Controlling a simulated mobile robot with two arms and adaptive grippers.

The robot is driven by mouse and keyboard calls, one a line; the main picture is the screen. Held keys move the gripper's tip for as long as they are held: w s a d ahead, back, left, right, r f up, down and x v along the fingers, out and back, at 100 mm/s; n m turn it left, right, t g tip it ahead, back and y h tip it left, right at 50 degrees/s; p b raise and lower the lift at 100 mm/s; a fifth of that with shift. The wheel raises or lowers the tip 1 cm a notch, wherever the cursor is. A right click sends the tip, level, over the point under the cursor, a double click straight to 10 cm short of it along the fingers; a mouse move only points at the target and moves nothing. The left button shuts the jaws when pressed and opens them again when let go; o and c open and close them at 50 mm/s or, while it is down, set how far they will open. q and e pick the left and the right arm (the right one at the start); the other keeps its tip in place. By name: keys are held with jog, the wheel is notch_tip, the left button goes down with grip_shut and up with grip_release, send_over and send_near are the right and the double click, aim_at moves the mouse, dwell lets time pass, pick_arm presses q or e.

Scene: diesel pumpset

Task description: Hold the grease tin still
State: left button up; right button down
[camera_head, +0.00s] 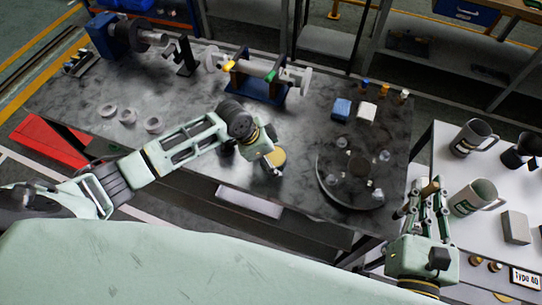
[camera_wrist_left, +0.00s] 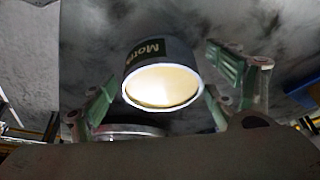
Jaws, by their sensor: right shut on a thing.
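The grease tin (camera_head: 277,157) stands on the dark bench near its front edge, partly hidden by my left gripper (camera_head: 270,160) in the head view. In the left wrist view the tin (camera_wrist_left: 161,86) is dark with a pale rim, an open mouth and yellowish grease inside. My left gripper's fingers (camera_wrist_left: 160,100) stand on either side of the tin, seemingly with small gaps. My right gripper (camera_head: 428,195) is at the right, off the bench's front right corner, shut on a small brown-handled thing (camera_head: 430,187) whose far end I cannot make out.
A round dark tray (camera_head: 328,196) with small parts lies right of the tin. Pale rings (camera_head: 127,117) lie left. A shaft on a blue stand (camera_head: 258,88) stands behind. A white side table (camera_head: 490,240) holds mugs (camera_head: 473,197). Bare bench lies between the rings and stand.

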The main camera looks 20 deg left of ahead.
dwell(0.8)
dwell(0.4)
pick_arm(q)
jog(key=c, duration=1.3)
jog(key=shift+o, duration=0.2)
